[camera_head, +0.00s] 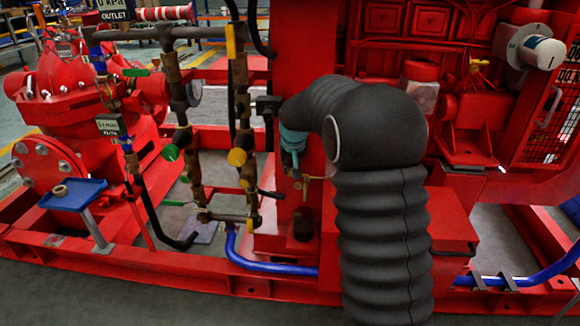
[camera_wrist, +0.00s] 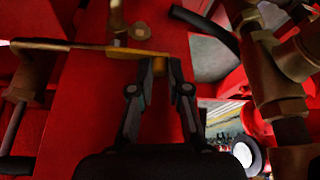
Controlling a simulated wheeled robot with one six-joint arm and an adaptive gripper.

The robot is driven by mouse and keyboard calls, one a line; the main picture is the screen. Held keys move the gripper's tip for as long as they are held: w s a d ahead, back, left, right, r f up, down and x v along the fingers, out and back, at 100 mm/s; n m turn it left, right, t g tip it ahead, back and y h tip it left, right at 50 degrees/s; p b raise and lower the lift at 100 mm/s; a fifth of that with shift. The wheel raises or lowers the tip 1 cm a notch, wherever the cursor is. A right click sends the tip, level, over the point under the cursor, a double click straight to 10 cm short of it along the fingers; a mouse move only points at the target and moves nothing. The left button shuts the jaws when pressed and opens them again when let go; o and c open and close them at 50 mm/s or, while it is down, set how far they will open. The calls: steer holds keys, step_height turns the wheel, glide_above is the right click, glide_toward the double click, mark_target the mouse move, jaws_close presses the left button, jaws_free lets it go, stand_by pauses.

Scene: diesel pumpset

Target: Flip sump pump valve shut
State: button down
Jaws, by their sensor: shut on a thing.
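My gripper (camera_wrist: 167,68) is in the wrist view, its two dark fingers closed on the right end of a thin yellow-brass lever (camera_wrist: 80,47). The lever runs roughly level across the picture to a brass valve body (camera_wrist: 28,80) at the left. A small brass fitting (camera_wrist: 128,30) stands behind the lever, near the fingers. The fingertips partly hide the gripped end. In the head view I cannot make out the gripper fingers. A small brass fitting (camera_head: 307,184) shows there beside the red post; I cannot tell whether it is the held valve.
Brass pipe fittings (camera_wrist: 290,62) stand close on the right in the wrist view, and a dark hose (camera_wrist: 200,28) passes above. In the head view, vertical valve pipes (camera_head: 243,130), a blue hose (camera_head: 270,265) and a blue tray (camera_head: 73,200) crowd the red frame (camera_head: 150,262).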

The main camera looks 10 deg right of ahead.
steer(key=c, duration=1.1)
jaws_free()
steer(key=shift+c, duration=0.2)
steer(key=v, duration=1.2)
